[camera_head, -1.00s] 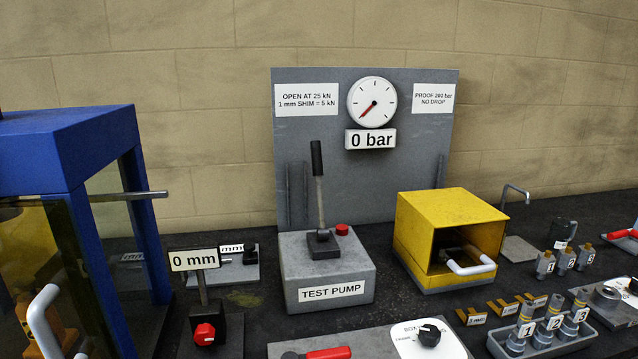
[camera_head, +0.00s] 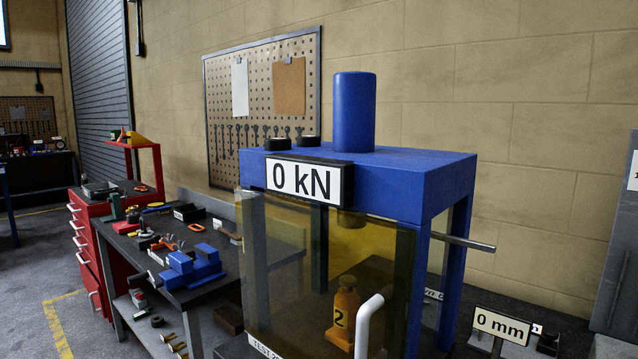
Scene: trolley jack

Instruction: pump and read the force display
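The force display (camera_head: 298,180) is a white panel on the front of the blue press frame (camera_head: 400,185). It reads 0 kN. Behind the press's yellow tinted guard (camera_head: 290,270), an orange bottle jack (camera_head: 345,310) marked 2 stands upright. A white guard handle (camera_head: 367,325) is at the front. A grey rod (camera_head: 463,241) sticks out to the right of the press. The test pump is out of the present view; only a grey panel edge (camera_head: 615,270) shows at far right. Neither gripper is in view.
A small sign (camera_head: 502,325) reading 0 mm stands at lower right. Left of the press is a workbench (camera_head: 165,255) with a blue vise (camera_head: 190,265) and loose tools. A red tool cabinet (camera_head: 95,240) stands beyond it, with open floor farther left.

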